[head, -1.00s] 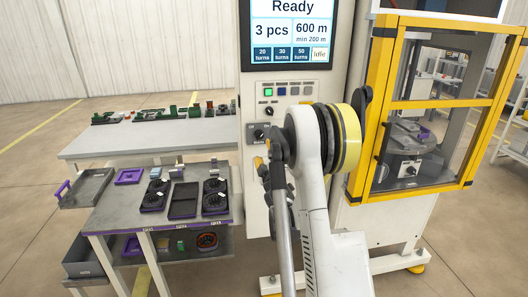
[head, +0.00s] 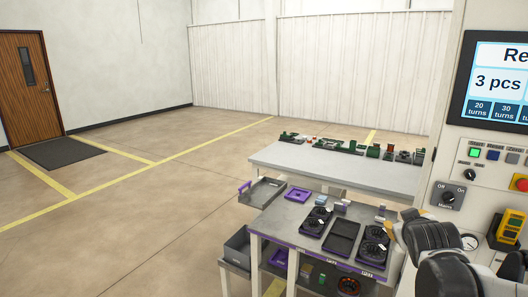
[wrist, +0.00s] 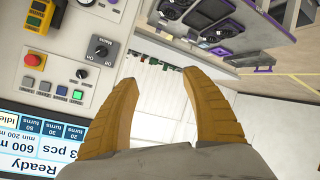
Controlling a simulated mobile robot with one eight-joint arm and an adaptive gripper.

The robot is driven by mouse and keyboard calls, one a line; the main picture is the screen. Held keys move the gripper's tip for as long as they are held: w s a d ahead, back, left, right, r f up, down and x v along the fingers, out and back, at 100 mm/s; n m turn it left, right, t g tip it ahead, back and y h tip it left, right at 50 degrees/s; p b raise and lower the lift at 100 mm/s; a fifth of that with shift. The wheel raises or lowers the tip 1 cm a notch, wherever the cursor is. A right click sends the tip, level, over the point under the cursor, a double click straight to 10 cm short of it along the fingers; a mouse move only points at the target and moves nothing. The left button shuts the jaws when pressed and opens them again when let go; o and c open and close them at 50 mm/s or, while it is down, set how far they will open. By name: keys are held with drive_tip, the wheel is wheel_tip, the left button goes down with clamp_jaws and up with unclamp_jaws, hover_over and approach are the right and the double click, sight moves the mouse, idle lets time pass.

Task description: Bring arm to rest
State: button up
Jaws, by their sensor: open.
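My gripper (wrist: 162,92) shows in the wrist view with its two yellow ribbed fingers apart and nothing between them. The wrist view is upside down, with the machine's control panel on the left and the dark trays at the top right. In the head view, dark parts of my arm show at the lower right, in front of the control panel; the fingers cannot be clearly made out there. The arm appears clear of the tables.
A grey table (head: 270,225) holds black trays (head: 341,237) and a purple tray (head: 298,194). A longer table (head: 300,160) behind it bears several green parts. The machine panel (head: 485,155) stands at the right, with its screen (head: 497,85). Open floor (head: 130,215) lies to the left.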

drive_tip(key=s+a+f+g+y, duration=0.2)
drive_tip(key=s+a+f, duration=0.1)
drive_tip(key=s+a, duration=0.6)
drive_tip(key=s+a+f+m+g+y, duration=0.1)
drive_tip(key=s+a+f+g+y, duration=0.1)
drive_tip(key=s+a, duration=0.7)
drive_tip(key=s+f+y, duration=0.1)
drive_tip(key=s+f, duration=0.1)
drive_tip(key=s, duration=0.2)
drive_tip(key=shift+s+a+g, duration=0.2)
drive_tip(key=shift+a+g, duration=0.05)
drive_tip(key=shift+g, duration=0.15)
